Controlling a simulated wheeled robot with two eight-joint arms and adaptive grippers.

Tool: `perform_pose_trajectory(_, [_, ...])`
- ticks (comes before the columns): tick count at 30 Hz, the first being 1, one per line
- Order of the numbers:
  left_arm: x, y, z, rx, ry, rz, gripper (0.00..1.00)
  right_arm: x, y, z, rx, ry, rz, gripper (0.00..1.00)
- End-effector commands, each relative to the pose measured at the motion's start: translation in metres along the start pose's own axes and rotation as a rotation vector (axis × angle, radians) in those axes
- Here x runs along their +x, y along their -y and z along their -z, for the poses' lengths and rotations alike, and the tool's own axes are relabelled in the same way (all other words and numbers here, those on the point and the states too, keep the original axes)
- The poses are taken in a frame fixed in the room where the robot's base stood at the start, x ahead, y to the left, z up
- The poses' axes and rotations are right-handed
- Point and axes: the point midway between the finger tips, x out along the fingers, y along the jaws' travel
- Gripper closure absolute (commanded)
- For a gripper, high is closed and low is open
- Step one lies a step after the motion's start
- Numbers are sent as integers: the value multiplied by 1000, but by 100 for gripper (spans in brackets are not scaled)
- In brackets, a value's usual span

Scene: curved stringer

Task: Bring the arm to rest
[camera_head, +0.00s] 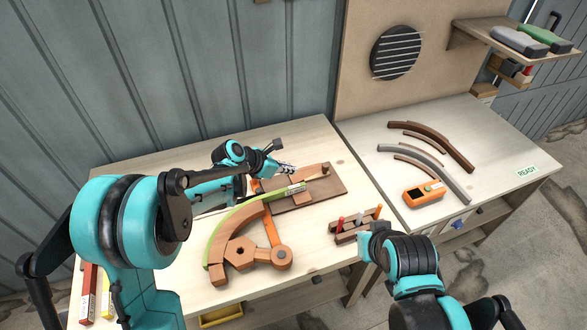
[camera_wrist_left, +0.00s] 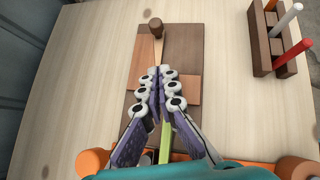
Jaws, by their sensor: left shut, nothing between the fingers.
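My left gripper (camera_head: 288,168) reaches over the wooden bench from the left. Its fingers are shut and empty, and they also show in the left wrist view (camera_wrist_left: 160,78) above a brown board. The brown board (camera_head: 328,188) carries lighter wooden pieces and a small dark round-headed peg (camera_wrist_left: 155,25). A curved wooden form (camera_head: 222,238) with a green strip along its outer edge lies in front of the gripper.
A wooden rack (camera_head: 346,232) with red and grey tools stands at the bench's front right. The pale table (camera_head: 490,135) to the right holds curved dark and grey strips and an orange device (camera_head: 424,193). The bench top left of the rack is partly clear.

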Motion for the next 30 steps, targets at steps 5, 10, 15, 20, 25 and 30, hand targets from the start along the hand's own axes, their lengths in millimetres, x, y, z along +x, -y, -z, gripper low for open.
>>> perform_pose_trajectory(5, [0,0,0,0,0,0,100,0,0,0,0,0,0,100])
perform_pose_trajectory(10, [0,0,0,0,0,0,100,0,0,0,0,0,0,100])
perform_pose_trajectory(15, [-10,2,0,55,-12,-12,100,1,0,0,0,0,0,100])
perform_pose_trajectory(20, [-55,15,6,336,-85,-60,100,3,0,-2,0,0,0,100])
perform_pose_trajectory(25, [-121,39,28,788,-226,-99,100,6,0,-5,0,0,0,100])
perform_pose_trajectory(30, [-178,69,62,1245,-395,-81,100,10,0,-7,0,0,0,100])
